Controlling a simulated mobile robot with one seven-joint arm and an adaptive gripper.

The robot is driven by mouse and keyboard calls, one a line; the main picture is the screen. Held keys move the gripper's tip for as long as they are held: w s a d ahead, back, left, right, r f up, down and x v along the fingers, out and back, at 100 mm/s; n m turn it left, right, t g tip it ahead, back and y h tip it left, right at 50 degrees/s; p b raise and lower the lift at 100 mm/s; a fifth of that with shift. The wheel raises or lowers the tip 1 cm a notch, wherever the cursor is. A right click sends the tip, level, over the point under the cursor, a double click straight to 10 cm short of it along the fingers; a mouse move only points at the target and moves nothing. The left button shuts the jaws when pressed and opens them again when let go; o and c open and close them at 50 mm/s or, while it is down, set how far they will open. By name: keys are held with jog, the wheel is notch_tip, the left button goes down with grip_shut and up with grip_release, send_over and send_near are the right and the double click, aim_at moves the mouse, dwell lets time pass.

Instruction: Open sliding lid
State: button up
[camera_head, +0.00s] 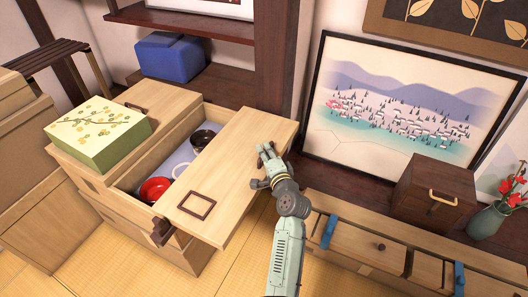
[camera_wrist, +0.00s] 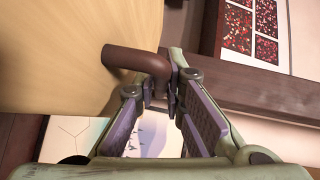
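The sliding lid (camera_head: 228,165) is a pale wooden panel with a dark square frame (camera_head: 193,205) on its near part. It lies shifted to the right on the wooden chest (camera_head: 130,178), overhanging the chest's right side. The left part of the chest is open. Inside are a red bowl (camera_head: 155,189), a dark bowl (camera_head: 203,139) and white dishes. My gripper (camera_head: 266,152) is at the lid's right side. In the wrist view, the fingertips (camera_wrist: 161,92) close around one end of a dark brown handle (camera_wrist: 132,60) on the lid. The head view hides this handle behind my gripper.
A low drawer cabinet (camera_head: 375,245) with blue straps stands at the right. A dark box (camera_head: 432,193), a vase of red flowers (camera_head: 488,222) and a framed landscape (camera_head: 405,100) are behind it.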

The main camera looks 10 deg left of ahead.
jog(key=shift+o, duration=0.6)
jog(key=shift+s+d, duration=0.1)
jog(key=v, duration=1.1)
jog(key=shift+s, duration=0.4)
jog(key=shift+d, duration=0.1)
